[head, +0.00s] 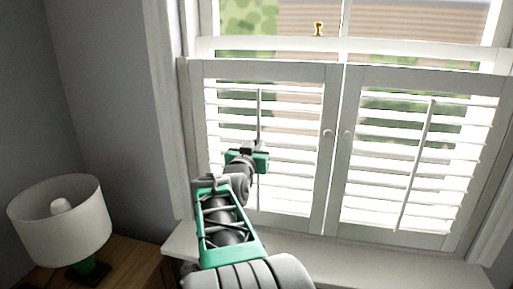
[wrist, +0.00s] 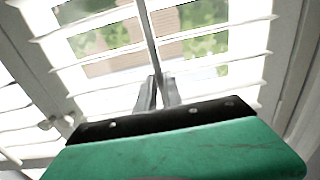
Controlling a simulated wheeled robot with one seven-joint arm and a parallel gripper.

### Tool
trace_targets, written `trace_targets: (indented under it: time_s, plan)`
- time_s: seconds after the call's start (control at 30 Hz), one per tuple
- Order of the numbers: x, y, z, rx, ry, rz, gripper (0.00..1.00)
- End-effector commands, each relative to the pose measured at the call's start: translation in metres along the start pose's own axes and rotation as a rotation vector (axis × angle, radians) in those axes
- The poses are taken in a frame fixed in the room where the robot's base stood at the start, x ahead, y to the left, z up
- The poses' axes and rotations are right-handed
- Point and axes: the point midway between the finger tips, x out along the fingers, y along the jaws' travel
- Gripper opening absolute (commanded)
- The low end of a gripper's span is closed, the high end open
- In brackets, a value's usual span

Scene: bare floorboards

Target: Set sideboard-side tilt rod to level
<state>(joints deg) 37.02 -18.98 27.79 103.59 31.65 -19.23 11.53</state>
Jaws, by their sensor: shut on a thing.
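The tilt rod (head: 259,108) on the left shutter panel (head: 196,120), the panel nearer the wooden sideboard, is a thin grey vertical bar in front of white slats. My gripper (head: 258,152) is at the rod's middle in the head view. In the wrist view the rod (wrist: 149,35) runs down between the two grey fingers of my gripper (wrist: 158,92), which are shut on it. The slats have gaps between them, and the outdoors shows through. The green gripper body hides the lower part of the rod in the wrist view.
The right shutter panel (head: 350,190) has its own tilt rod (head: 416,160). Small round knobs (head: 327,133) sit where the panels meet. A lamp (head: 62,218) stands on the wooden sideboard (head: 135,262) at left. A white sill (head: 350,262) runs below, and a brass latch (head: 319,29) is above.

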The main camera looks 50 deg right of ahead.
Motion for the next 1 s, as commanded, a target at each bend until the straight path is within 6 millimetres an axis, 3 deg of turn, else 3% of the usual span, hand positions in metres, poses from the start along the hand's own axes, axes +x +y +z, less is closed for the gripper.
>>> trace_targets:
  time_s: [0.1, 0.13, 0.37, 0.67, 1.0]
  plan:
    - [0.000, 0.000, -0.001, -0.001, 0.000, 0.000, 0.00]
    - [0.000, 0.000, -0.002, -0.001, 0.001, 0.000, 0.12]
    - [0.000, 0.000, -0.002, 0.000, 0.002, 0.000, 0.31]
    - [-0.003, -0.001, -0.002, 0.000, 0.002, -0.001, 0.33]
    - [-0.065, -0.002, 0.000, 0.002, 0.005, -0.005, 0.33]
